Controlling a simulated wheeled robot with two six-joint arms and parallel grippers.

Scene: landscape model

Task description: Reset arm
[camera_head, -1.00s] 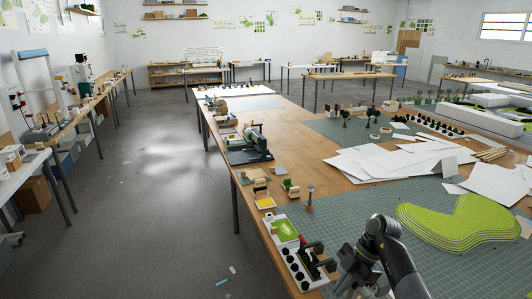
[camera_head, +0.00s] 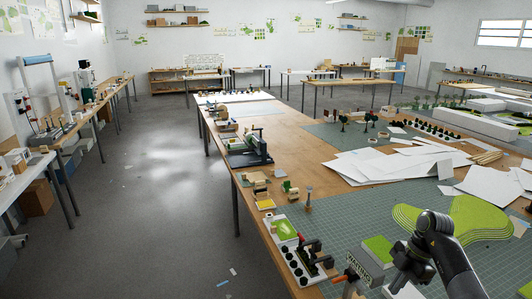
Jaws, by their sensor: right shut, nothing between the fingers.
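My right arm comes in from the lower right, bends at a black joint and reaches down over the table's front. My right gripper (camera_head: 402,274) is at the lower end of that arm, near the bottom edge of the picture. It is shut and holds nothing; its fingertips are hard to make out. It is just right of a grey lettered block (camera_head: 365,265) and a green-topped piece (camera_head: 378,248); I cannot tell whether it touches them. My left gripper is not in view.
A planter tray (camera_head: 300,262) with dark shrubs and a red-and-black clamp stands at the table's left edge. An orange-handled tool (camera_head: 345,279) lies near the block. A layered green hill model (camera_head: 475,215) is behind my arm, with white sheets (camera_head: 400,163) beyond. The cutting mat (camera_head: 345,215) has free room.

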